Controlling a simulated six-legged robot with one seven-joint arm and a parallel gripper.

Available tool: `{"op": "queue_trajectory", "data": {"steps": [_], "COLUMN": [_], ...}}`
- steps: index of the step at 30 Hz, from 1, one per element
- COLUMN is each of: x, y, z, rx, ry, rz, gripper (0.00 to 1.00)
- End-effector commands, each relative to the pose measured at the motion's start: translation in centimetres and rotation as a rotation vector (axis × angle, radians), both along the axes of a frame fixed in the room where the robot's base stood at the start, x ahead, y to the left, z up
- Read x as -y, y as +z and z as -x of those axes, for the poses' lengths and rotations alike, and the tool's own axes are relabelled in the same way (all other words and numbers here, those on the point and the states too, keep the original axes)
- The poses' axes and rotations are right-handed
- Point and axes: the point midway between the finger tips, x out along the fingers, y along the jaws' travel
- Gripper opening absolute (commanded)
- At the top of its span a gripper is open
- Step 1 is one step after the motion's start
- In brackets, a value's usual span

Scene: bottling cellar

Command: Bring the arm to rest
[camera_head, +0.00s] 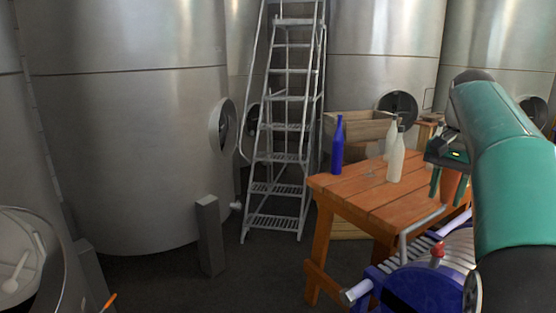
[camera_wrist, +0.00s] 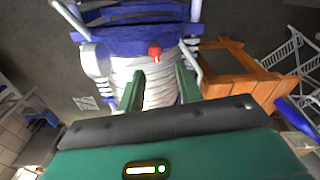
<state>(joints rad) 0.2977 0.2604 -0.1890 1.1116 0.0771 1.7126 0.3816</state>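My arm (camera_head: 510,160) reaches in from the right side of the head view, its green link raised beside the wooden table. My gripper (camera_head: 447,198) hangs with its fingers pointing down, right of the table top. In the wrist view my gripper (camera_wrist: 160,74) shows two green fingers set apart with nothing held between them. Below them in that view is a blue and white ribbed machine (camera_wrist: 150,90) with a red knob (camera_wrist: 154,52).
The orange wooden table (camera_head: 350,192) bears a blue bottle (camera_head: 337,146) and two pale bottles, one (camera_head: 396,156) in front. A wooden crate (camera_head: 350,127) stands behind. A metal ladder (camera_head: 285,130) and steel tanks (camera_head: 130,130) stand around. The dark floor (camera_head: 255,270) left of the table is clear.

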Motion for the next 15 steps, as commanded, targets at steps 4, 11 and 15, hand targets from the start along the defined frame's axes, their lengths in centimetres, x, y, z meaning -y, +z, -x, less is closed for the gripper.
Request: {"op": "queue_trajectory", "data": {"steps": [4, 11, 15], "x": [-4.4, -10.9, -14.6], "y": [-0.4, -3.2, -6.1], "z": [2.9, 7.8, 11.4], "rx": [0.073, 0.179, 0.24], "ry": [0.131, 0.338, 0.467], "rz": [0.015, 0.056, 0.093], "gripper": [0.35, 0.35, 0.35]}}
